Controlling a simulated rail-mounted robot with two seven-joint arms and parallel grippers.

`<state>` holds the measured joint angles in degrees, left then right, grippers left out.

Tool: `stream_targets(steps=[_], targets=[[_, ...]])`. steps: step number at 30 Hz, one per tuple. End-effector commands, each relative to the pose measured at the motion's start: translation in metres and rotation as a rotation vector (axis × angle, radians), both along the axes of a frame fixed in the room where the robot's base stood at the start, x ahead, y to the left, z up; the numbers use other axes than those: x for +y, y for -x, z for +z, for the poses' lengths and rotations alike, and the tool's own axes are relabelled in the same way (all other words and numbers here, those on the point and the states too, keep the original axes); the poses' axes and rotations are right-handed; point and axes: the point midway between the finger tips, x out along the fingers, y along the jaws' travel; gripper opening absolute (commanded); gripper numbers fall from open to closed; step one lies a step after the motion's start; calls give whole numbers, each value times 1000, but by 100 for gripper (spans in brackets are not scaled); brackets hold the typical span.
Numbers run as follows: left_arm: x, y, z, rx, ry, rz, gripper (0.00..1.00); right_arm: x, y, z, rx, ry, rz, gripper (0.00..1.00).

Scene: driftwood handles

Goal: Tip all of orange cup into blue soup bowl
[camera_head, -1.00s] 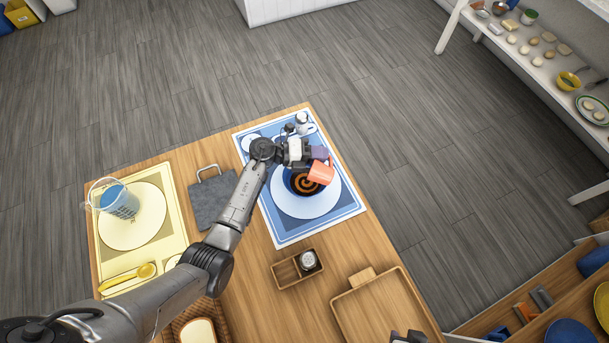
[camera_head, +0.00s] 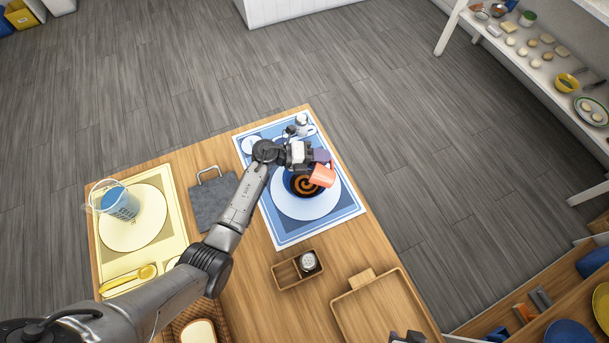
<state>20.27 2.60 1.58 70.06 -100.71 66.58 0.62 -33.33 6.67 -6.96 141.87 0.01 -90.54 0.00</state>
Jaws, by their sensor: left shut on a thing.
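The orange cup (camera_head: 322,175) is held tilted by my left gripper (camera_head: 311,157), over the right part of the blue soup bowl (camera_head: 290,191). The gripper is shut on the cup. The bowl sits on a white plate (camera_head: 305,211) on the blue placemat, and an orange-brown spiral shows on its dark inside. The cup hides part of the bowl's right side, and whether anything is leaving the cup cannot be seen. A small dark part at the bottom edge may belong to my right arm; its jaws are not in view.
A slate board (camera_head: 212,203) lies between the mats. A small wooden box (camera_head: 286,273) and a wooden tray (camera_head: 380,315) are nearer. Small shakers (camera_head: 302,120) stand behind the bowl.

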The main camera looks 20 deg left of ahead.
Motion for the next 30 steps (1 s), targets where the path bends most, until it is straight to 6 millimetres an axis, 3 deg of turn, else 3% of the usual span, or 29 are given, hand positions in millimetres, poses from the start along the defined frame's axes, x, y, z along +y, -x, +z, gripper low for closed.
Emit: stream_targets(steps=[1,4,9,14,30], targets=[[-8,0,15,0,-54,-6,0,-1,0,25,1,2,0,43],[-15,-1,11,4,-144,-3,0,-2,-1,42,-7,6,4,43],[-16,-1,0,6,-185,-1,0,-4,-1,42,-10,11,6,43],[-17,-1,2,7,-208,-3,0,-3,0,46,-2,8,4,43],[-22,-1,20,14,-428,-3,0,0,-1,113,-6,-2,-3,43]])
